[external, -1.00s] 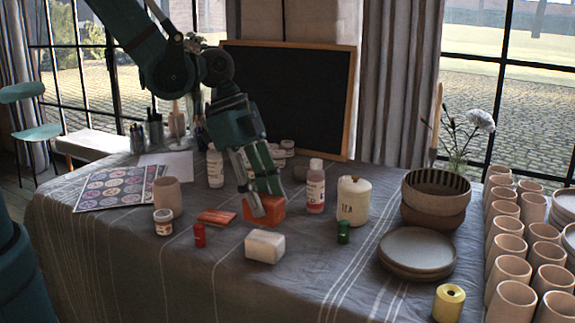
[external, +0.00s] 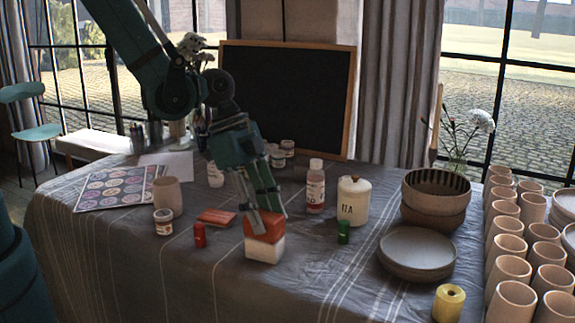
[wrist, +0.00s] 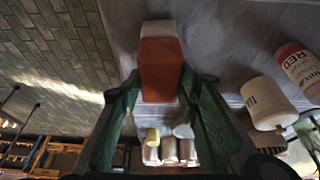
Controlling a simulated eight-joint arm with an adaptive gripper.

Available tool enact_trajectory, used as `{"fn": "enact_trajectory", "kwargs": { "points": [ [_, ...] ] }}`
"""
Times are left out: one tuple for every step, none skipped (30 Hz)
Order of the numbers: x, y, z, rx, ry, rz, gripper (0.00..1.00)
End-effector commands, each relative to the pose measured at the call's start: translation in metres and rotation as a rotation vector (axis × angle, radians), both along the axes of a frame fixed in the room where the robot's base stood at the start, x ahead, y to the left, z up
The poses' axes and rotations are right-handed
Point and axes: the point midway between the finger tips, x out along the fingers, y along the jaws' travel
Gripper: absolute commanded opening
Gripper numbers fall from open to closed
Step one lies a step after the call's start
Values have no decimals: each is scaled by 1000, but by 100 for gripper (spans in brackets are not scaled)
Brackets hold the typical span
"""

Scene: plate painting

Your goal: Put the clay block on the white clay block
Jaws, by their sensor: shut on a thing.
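The orange-red clay block (external: 264,230) is between the fingers of my gripper (external: 267,213) in the external view. The white clay block (external: 264,250) shows directly below it on the tablecloth, with no clear gap between them; I cannot tell whether they touch. In the wrist view the orange-red block (wrist: 161,70) sits between the fingertips of my gripper (wrist: 160,82), and a part of the white block (wrist: 159,28) shows past its far end. The fingers are shut on the orange-red block.
A flat orange piece (external: 216,217) and a small red jar (external: 199,236) lie to the left. A green jar (external: 344,232), a TEA canister (external: 354,201) and a red-paint bottle (external: 315,187) stand to the right.

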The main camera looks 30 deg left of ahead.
Motion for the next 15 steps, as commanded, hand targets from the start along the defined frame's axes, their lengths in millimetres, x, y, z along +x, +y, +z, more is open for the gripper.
{"fn": "enact_trajectory", "kwargs": {
  "points": [
    [0, 0, -2, 0, 0, 0, 12],
    [0, 0, -3, 0, 0, 0, 12],
    [0, 0, -4, 0, 0, 0, 12],
    [0, 0, -3, 0, 0, 0, 37],
    [0, 0, -3, 0, 0, 0, 41],
    [0, 0, -2, 0, 0, 0, 46],
    [0, 0, -2, 0, 0, 0, 48],
    [0, 0, -2, 0, 0, 0, 48],
    [0, 0, -2, 0, 0, 0, 48],
    [0, 0, -2, 0, 0, 0, 48],
    [0, 0, -2, 0, 0, 0, 48],
    [0, 0, -2, 0, 0, 0, 48],
    [0, 0, -2, 0, 0, 0, 48],
    [0, 0, -2, 0, 0, 0, 48],
    [0, 0, -2, 0, 0, 0, 48]
  ]
}}
